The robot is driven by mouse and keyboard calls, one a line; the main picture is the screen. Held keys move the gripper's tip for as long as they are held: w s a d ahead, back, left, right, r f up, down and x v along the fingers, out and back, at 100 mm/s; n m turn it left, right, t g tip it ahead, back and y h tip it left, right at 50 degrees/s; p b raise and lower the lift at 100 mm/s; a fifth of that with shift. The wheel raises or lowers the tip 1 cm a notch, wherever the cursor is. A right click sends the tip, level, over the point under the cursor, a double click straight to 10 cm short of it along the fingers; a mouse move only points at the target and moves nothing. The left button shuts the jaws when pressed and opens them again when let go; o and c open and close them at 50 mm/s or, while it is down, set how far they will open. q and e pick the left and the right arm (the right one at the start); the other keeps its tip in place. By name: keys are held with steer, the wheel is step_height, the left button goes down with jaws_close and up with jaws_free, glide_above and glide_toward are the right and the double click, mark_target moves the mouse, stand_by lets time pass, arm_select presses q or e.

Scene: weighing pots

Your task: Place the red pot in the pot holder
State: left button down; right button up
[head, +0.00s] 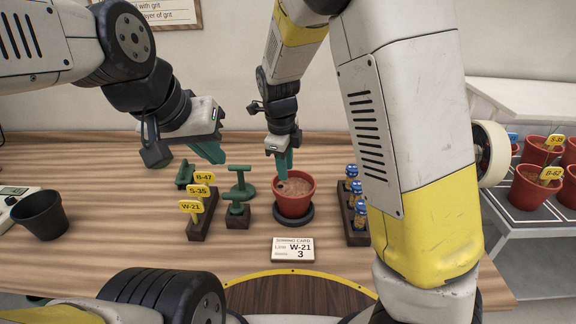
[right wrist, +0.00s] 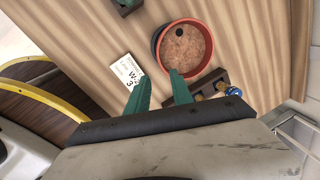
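The red pot (head: 293,204), filled with brown soil, stands upright on a dark round base (head: 309,215) near the middle of the table. I cannot tell whether this base is the pot holder. In the right wrist view the red pot (right wrist: 208,50) shows a small dark hole in its soil. My right gripper (head: 283,165) is over the pot's back-left rim. Its green fingers (right wrist: 160,78) are apart with nothing held between them; one tip overlaps the rim, contact unclear. My left gripper (head: 210,152) is above the table at the left, and its finger gap is hidden.
A rack with yellow tags (head: 202,222) and green-handled tools (head: 237,212) stand left of the pot. A rack of blue-topped vials (head: 355,205) is at right, beside my arm. A card (head: 293,250) lies in front.

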steer(key=s+d+r+n+t+y, duration=0.2)
steer(key=s+d+r+n+t, duration=0.2)
steer(key=s+d+r+n, duration=1.1)
steer(key=s+d+n, duration=0.1)
steer(key=s+n, duration=0.2)
steer(key=n, duration=0.4)
steer(key=shift+s+d+r+y, duration=0.3)
steer(key=shift+s+r+y, duration=0.05)
steer(key=shift+r+y, duration=0.05)
